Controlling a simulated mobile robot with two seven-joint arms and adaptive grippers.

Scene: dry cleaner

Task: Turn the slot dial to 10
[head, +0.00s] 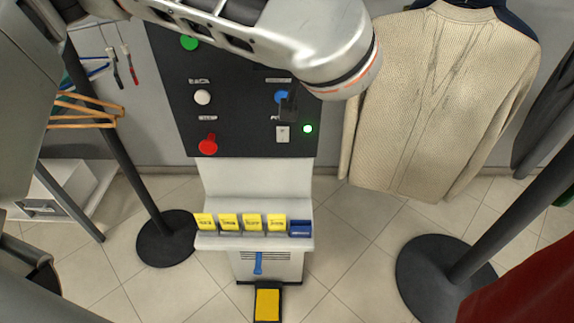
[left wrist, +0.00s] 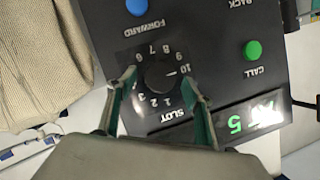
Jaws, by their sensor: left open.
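The slot dial (left wrist: 158,75) is a round black knob on the dark control panel (head: 240,130). White numbers ring it in the left wrist view, with the word SLOT beside it. A light mark on the knob appears to point towards the 10. My left gripper (left wrist: 160,82) is open, its two green-lined fingers on either side of the dial; I cannot tell if they touch it. A display (left wrist: 240,120) on the panel shows a green 5. In the head view my left arm hides the dial and the gripper. My right gripper is in neither view.
Near the dial are a blue FORWARD button (left wrist: 137,6) and a green CALL button (left wrist: 252,49). Below the panel, a shelf (head: 215,242) holds several yellow cards and a blue box (head: 300,229). A beige sweater (head: 440,100) hangs close on the right. Stand bases (head: 430,275) flank the console.

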